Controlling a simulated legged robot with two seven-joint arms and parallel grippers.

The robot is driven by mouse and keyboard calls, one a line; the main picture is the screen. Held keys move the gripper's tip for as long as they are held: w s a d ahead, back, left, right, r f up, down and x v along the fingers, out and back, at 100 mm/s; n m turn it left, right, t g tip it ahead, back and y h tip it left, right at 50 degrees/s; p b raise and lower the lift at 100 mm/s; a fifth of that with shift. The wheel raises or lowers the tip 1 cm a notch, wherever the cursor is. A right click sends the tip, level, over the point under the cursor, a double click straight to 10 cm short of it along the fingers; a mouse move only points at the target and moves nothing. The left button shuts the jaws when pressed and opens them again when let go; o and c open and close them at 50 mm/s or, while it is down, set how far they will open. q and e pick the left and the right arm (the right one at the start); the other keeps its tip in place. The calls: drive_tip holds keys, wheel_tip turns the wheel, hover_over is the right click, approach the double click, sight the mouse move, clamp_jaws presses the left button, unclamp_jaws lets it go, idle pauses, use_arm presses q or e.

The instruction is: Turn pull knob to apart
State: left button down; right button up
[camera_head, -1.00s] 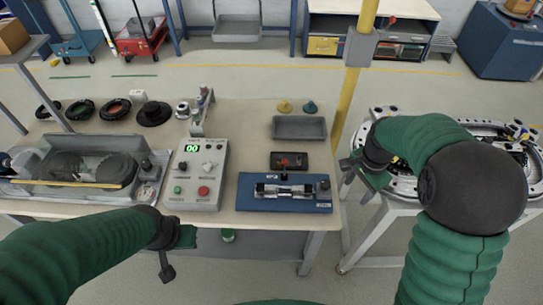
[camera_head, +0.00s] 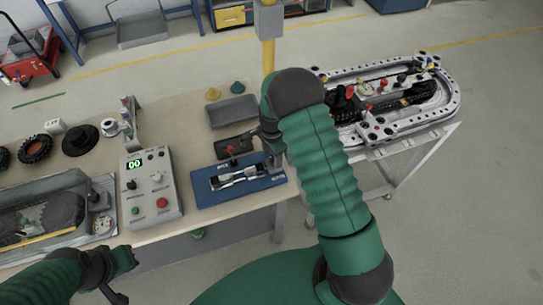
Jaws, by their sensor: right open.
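A blue base plate (camera_head: 246,192) lies on the workbench and carries a silver cylindrical fixture (camera_head: 236,177). A red-tipped knob (camera_head: 232,151) stands at its rear edge, by a dark plate (camera_head: 236,141). I cannot tell which part is the pull knob, and no "apart" label is readable. My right gripper (camera_head: 270,146) is open and empty, above the right end of the blue base; its arm hides part of that end. My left gripper (camera_head: 122,278) is open and empty in front of the bench's near edge, left of the blue base.
A grey control box (camera_head: 148,190) with a green display, knobs and buttons stands left of the blue base. A grey tray (camera_head: 231,111) lies behind it. A clear-covered case (camera_head: 60,215) is at the left. A ring track (camera_head: 400,125) stands on a separate table to the right.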

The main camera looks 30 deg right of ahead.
drive_tip(key=shift+s+f, duration=0.15)
drive_tip(key=shift+f, duration=0.65)
drive_tip(key=shift+d+f, duration=0.25)
drive_tip(key=shift+d, duration=0.35)
drive_tip(key=shift+c, duration=1.1)
drive_tip(key=shift+a+r, duration=0.1)
drive_tip(key=shift+a, duration=0.15)
clamp_jaws()
